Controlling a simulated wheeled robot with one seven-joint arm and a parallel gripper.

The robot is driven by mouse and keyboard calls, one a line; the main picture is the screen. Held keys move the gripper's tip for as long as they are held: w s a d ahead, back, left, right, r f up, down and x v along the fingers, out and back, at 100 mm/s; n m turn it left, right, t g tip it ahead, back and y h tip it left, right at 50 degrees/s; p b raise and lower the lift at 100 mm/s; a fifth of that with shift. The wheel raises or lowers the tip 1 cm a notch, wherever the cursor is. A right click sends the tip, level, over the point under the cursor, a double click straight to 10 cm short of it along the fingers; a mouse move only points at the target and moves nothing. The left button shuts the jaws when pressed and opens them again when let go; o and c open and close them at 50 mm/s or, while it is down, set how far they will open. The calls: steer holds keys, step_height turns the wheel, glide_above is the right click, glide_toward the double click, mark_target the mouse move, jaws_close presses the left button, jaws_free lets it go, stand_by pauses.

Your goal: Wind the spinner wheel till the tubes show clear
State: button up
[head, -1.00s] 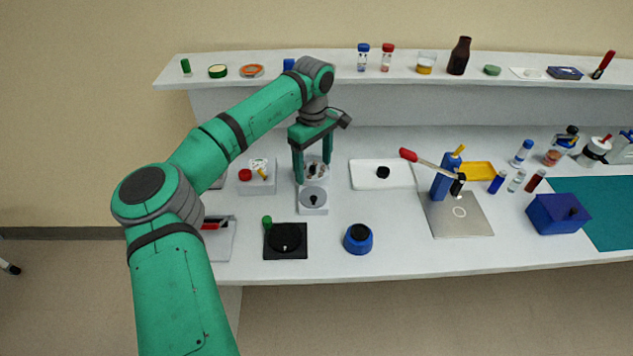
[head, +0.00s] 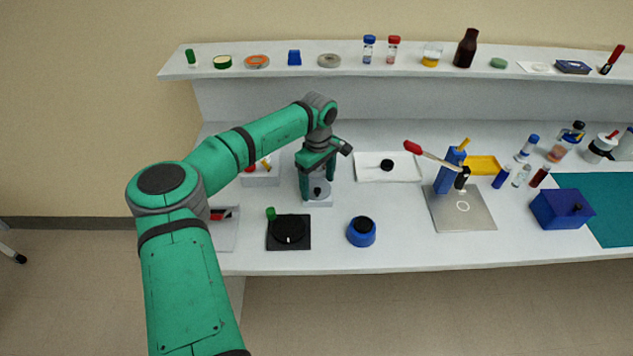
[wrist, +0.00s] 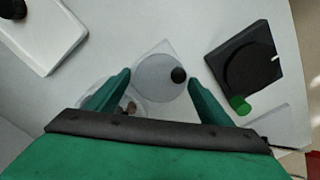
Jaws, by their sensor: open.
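The spinner is a pale unit with a round grey wheel (wrist: 153,82) that carries a small black knob (wrist: 178,75). In the head view the wheel (head: 321,191) is partly hidden between my fingers. Behind it is a clear round drum (wrist: 128,104) with brownish tubes inside; my left finger and palm cover part of it in the wrist view. I cannot tell how clear the tubes are. My gripper (head: 317,190) is open above the wheel, with the fingers on either side of the wheel and knob in the wrist view. I see nothing between the jaws touching them.
A black square unit (head: 302,243) with a dark disc and green handle stands close by at front left. A blue round pot (head: 361,232) is at front right. A white tray (head: 405,172) lies to the right. A box with a red button (head: 262,177) stands left.

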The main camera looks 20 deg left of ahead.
steer(key=shift+a, duration=0.1)
steer(key=c, duration=0.8)
steer(key=shift+a, duration=0.15)
steer(key=shift+m, duration=0.6)
